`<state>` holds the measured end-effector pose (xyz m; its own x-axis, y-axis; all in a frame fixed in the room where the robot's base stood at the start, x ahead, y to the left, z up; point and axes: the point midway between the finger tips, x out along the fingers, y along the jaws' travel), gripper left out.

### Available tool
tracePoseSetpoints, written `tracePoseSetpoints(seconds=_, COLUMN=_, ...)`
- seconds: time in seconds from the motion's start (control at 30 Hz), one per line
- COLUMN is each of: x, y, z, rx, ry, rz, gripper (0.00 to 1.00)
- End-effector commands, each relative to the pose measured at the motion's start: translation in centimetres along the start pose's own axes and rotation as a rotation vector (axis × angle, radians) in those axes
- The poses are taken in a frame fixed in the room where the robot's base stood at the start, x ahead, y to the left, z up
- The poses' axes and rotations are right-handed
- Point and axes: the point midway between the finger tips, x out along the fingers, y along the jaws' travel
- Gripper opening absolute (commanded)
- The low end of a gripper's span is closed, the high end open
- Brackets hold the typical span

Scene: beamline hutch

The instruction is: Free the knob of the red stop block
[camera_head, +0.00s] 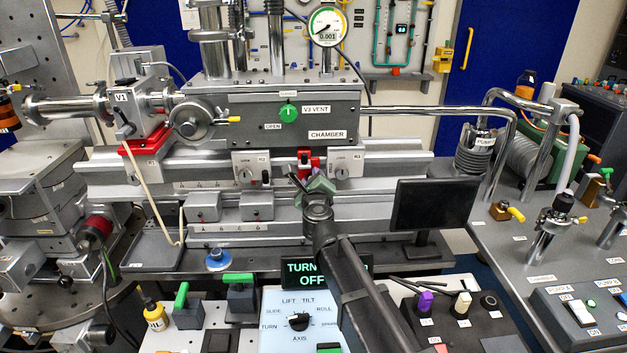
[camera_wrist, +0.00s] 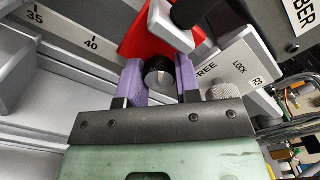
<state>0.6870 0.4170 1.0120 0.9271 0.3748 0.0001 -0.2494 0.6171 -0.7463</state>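The red stop block (camera_head: 309,160) sits on the rail below the chamber, between two pale label plates. In the wrist view it (camera_wrist: 143,36) is at the top, partly covered by a grey and black part. A round black knob (camera_wrist: 158,72) with a light mark shows at its lower edge. My gripper (camera_head: 306,182) is right in front of it in the head view and hides its lower part. In the wrist view the two purple fingers of my gripper (camera_wrist: 161,80) stand on either side of the knob. The knob fills the gap; I cannot tell whether both fingers press on it.
The right plate (camera_wrist: 238,72) reads FREE and LOCK and has a knurled metal knob (camera_wrist: 223,91) close to my right finger. The left plate (camera_head: 250,165) stands left of the block. The chamber (camera_head: 325,115) is above. A dark monitor (camera_head: 435,205) stands to the right.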

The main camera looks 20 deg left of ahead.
Motion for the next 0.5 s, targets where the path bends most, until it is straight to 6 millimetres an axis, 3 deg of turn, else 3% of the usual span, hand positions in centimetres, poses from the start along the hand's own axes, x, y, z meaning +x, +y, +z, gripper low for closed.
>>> tracePoseSetpoints(seconds=0.03, x=-0.01, y=0.00, z=0.00, rx=0.000, ry=0.000, rz=0.000, gripper=0.23)
tracePoseSetpoints(seconds=0.17, x=-0.01, y=0.00, z=0.00, rx=0.000, ry=0.000, rz=0.000, gripper=0.06)
tracePoseSetpoints(seconds=0.5, x=-0.03, y=-0.02, z=0.00, rx=-0.048, ry=0.000, rz=0.000, gripper=0.06)
